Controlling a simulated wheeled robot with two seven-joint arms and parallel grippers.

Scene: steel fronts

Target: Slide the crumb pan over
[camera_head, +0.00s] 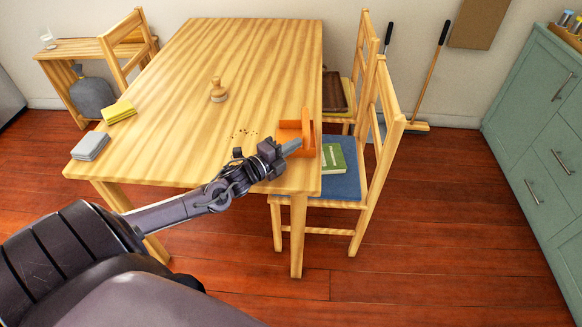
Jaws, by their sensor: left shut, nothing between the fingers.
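The orange crumb pan (307,128) lies at the right edge of the wooden table (190,50), near its front right corner. Dark crumbs (244,132) are scattered on the table to the left of the pan. My left gripper (294,146) reaches across the front of the table and is shut, with nothing between its fingers. Its tips are at the front left part of the pan and overlap it in the picture; I cannot tell whether they touch it. My right gripper is not in view.
A wooden knobbed brush (218,91) stands mid-table. A yellow cloth (119,112) and a grey cloth (90,146) lie along the left edge. A chair with a blue seat (343,183) and a green book (334,159) is close to the table's right side. Green drawers (540,140) stand far right.

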